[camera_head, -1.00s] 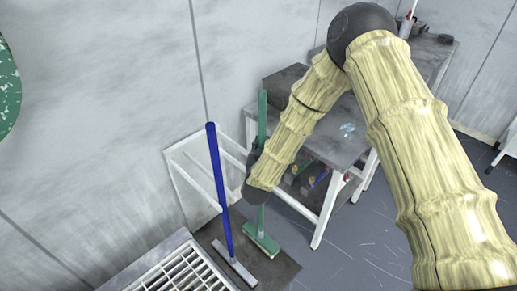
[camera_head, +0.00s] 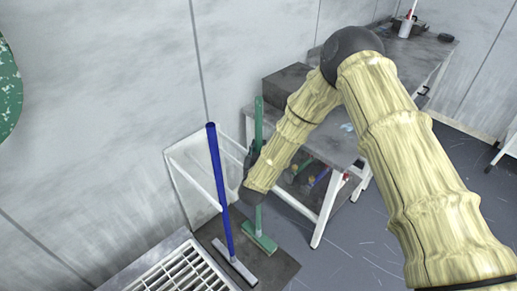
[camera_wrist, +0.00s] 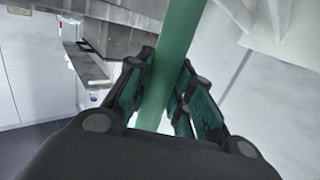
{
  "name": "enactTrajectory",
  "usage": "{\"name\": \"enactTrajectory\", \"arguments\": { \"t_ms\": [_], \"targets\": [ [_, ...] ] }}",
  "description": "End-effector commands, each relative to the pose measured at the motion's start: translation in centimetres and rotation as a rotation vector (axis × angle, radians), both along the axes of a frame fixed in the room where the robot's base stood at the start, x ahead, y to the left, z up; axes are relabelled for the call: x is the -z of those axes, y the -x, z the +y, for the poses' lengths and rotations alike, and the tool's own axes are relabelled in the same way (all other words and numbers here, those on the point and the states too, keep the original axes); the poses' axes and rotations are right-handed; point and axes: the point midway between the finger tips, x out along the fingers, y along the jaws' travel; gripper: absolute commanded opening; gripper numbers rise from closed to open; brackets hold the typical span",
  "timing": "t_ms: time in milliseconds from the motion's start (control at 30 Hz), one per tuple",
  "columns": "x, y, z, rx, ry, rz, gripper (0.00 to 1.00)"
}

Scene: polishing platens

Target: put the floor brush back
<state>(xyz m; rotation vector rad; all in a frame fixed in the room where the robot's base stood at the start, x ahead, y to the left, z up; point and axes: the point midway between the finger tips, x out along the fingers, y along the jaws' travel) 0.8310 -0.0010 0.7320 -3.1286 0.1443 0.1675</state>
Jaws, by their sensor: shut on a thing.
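The floor brush has a long green handle (camera_head: 258,122) and a green head (camera_head: 259,239). It stands nearly upright, with its head low over the dark mat (camera_head: 276,268); I cannot tell if it touches. My gripper (camera_head: 252,163) is shut on the handle around its middle, partly hidden by my arm in the head view. In the wrist view, the green handle (camera_wrist: 178,45) runs between the two fingers of my gripper (camera_wrist: 166,80).
A blue-handled squeegee (camera_head: 220,190) stands just left of the brush. A white rack frame (camera_head: 180,175) is behind them at the wall. A metal grate (camera_head: 185,272) lies front left. A workbench (camera_head: 322,135) stands to the right, with open floor (camera_head: 350,250) before it.

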Motion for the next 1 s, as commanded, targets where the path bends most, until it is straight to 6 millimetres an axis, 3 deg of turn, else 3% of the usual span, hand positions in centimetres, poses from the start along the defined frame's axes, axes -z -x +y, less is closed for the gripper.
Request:
{"name": "enactTrajectory", "arguments": {
  "t_ms": [333, 367, 467, 833, 1000],
  "targets": [
    [0.0, -0.1, 0.0, 0.0, -0.001, -0.005, 0.0],
    [0.2, 0.0, 0.0, 0.0, 0.0, -0.001, 0.26],
    [0.1, 0.0, 0.0, 0.0, 0.0, -0.001, 0.44],
    [-0.2, -0.1, 0.0, 0.0, -0.001, -0.001, 0.44],
    [-0.1, 1.7, 0.3, -0.003, 0.001, 0.001, 0.44]
  ]
}}
